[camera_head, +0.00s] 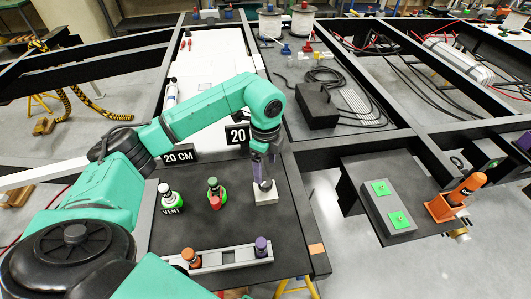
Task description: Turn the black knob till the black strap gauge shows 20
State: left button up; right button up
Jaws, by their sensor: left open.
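My left gripper (264,178) points down at a small knob on a pale square block (267,195), on the dark panel (235,225). Its fingers are open, close to or around the knob; I cannot tell if they touch it. The knob is mostly hidden by the fingers, so its colour and setting are unclear. My right gripper is not in view.
A green-and-white valve marked "VENT" (170,195) and a green-and-red one (216,193) stand left of the block. A grey rail (222,261) with orange and purple knobs lies in front. A black box (316,106) stands behind. An open frame gap lies right of the panel.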

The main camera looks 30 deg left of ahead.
aim_at(265, 181)
pick_arm(q)
notch_tip(265, 181, up, 8)
jog(key=shift+b, duration=0.4)
